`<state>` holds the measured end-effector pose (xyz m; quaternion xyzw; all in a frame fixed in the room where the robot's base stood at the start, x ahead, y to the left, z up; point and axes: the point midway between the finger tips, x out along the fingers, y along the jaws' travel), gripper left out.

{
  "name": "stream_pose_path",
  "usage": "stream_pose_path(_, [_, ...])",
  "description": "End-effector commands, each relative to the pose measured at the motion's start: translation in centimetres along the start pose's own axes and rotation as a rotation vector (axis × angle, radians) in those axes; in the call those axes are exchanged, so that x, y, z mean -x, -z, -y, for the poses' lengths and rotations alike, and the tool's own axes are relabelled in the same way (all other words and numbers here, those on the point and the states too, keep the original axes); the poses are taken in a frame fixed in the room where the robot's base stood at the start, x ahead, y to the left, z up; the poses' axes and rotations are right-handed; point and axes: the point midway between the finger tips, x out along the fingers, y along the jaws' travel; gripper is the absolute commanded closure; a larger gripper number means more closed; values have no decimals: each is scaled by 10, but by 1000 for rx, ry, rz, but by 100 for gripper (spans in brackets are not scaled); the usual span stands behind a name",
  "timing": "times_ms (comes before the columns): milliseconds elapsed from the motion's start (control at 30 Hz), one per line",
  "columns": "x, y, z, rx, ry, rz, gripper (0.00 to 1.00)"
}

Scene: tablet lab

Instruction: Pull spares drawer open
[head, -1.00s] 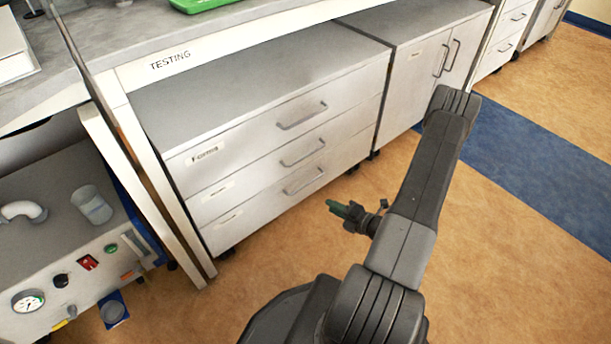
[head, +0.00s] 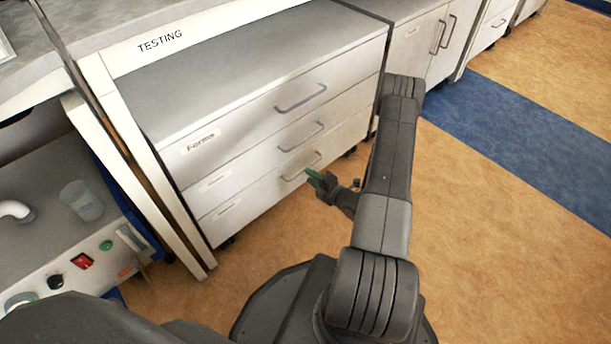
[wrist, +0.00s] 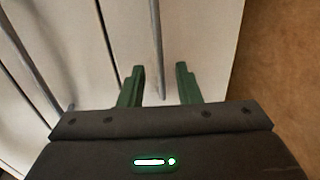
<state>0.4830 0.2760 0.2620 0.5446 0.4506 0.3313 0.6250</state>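The white drawer unit (head: 265,155) has three closed drawers with grey bar handles. The top label reads "Forms". In the wrist view my gripper (wrist: 160,68) is open, and that handle (wrist: 155,45) runs between the two fingers in the picture. Whether they touch it is not clear.
A bench frame marked "TESTING" (head: 160,42) stands left of the drawers. A bench device with a red switch (head: 82,261) is at lower left. A cabinet (head: 418,50) stands to the right. The floor (head: 500,240) at right is clear.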

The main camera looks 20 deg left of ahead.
Motion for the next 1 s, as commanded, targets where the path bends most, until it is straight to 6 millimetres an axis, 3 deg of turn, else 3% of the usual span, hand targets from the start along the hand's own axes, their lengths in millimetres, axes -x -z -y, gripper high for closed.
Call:
stream_pose_path(100, [-20,1,2,3,-1,-3,70])
stream_pose_path(233, [-32,0,1,3,-1,-1,70])
stream_pose_path(600, [-38,0,0,1,0,1,70])
stream_pose_path(767, [-38,0,0,1,0,0,99])
stream_pose_path(1000, [-37,0,0,1,0,0,100])
